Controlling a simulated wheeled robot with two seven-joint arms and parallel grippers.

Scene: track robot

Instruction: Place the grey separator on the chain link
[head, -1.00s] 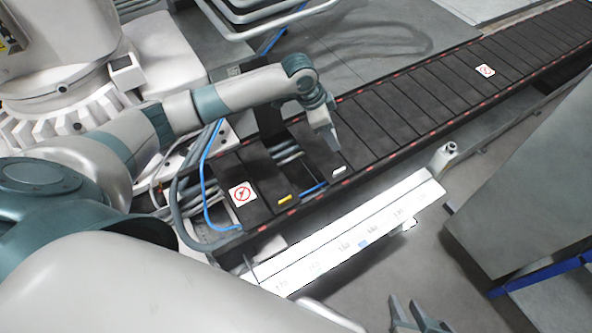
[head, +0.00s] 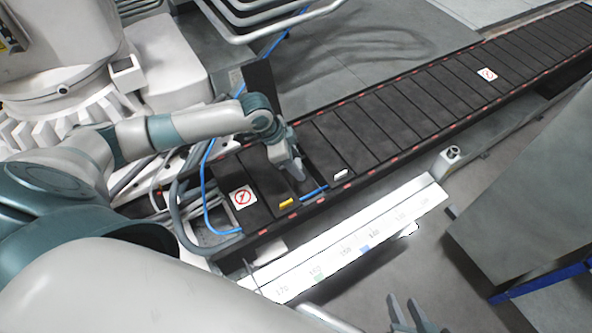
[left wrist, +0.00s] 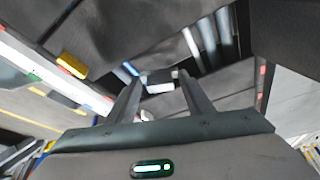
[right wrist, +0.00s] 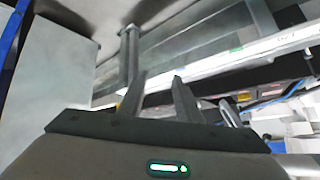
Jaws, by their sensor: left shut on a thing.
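The chain link (head: 316,186) is an uncovered gap in the dark track, with hoses inside, between the yellow-tagged and white-tagged covers. My left gripper (head: 298,179) is over the gap, near the yellow-tagged cover. In the left wrist view, my left gripper (left wrist: 158,82) has its fingers on either side of a small grey piece (left wrist: 158,76), apparently the grey separator. It is shut on that piece; the fingers hide the piece in the head view. Whether it touches the link cannot be told. My right gripper (head: 410,314) is open and empty at the bottom edge, away from the track.
The yellow tag (head: 286,203) and white tag (head: 341,174) sit on covers flanking the gap. A white ruled rail (head: 350,245) runs along the near side. A grey cabinet (head: 530,190) is at right.

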